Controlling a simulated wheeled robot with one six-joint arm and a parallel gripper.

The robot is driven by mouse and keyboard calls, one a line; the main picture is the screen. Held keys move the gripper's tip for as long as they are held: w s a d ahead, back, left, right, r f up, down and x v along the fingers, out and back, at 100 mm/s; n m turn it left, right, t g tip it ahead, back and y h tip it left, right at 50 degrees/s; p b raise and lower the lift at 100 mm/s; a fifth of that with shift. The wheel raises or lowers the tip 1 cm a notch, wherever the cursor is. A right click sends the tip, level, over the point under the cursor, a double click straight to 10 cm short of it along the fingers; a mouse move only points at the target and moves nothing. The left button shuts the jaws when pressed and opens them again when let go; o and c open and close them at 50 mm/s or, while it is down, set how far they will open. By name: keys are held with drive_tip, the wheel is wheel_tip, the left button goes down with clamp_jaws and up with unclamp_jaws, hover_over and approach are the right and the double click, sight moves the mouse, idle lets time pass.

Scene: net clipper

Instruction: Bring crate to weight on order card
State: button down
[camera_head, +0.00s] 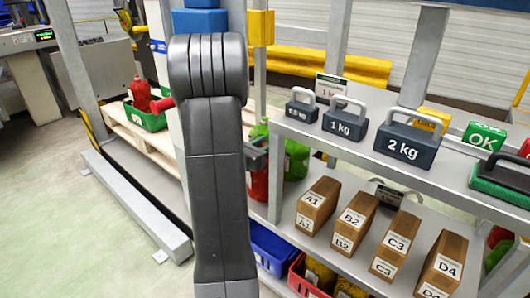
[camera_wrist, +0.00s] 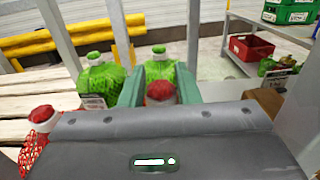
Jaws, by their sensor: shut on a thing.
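My gripper (camera_wrist: 158,86) shows its two teal fingers in the wrist view, shut on a red-topped net bag (camera_wrist: 160,93). In the head view the gripper is partly hidden behind my arm, with the red net bag (camera_head: 259,186) hanging under it. A green crate (camera_head: 153,121) holding red net bags stands on a pallet at left. A blue crate (camera_head: 271,246) and a red crate (camera_head: 297,283) stand low under the shelf. A small card (camera_head: 331,86) stands behind the weights; its text is unreadable. A machine with a lit display (camera_head: 44,35) stands far left.
The shelf carries 0.5 kg, 1 kg and 2 kg weights (camera_head: 409,143) and an OK block (camera_head: 484,137). Several labelled cartons (camera_head: 352,222) lie below. Green net bags (camera_wrist: 103,78) are near the gripper. A metal rail (camera_head: 136,205) crosses the floor; open floor (camera_head: 60,220) lies left.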

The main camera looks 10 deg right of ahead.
drive_tip(key=shift+f, duration=0.95)
drive_tip(key=shift+f+b, duration=0.15)
drive_tip(key=shift+b, duration=0.2)
drive_tip(key=c, duration=1.1)
unclamp_jaws()
drive_tip(key=shift+r+p, duration=0.3)
drive_tip(key=shift+p, duration=0.05)
drive_tip(key=p+v, duration=0.1)
drive_tip(key=v, duration=1.1)
drive_tip(key=shift+f+p, duration=0.1)
drive_tip(key=shift+p, duration=0.2)
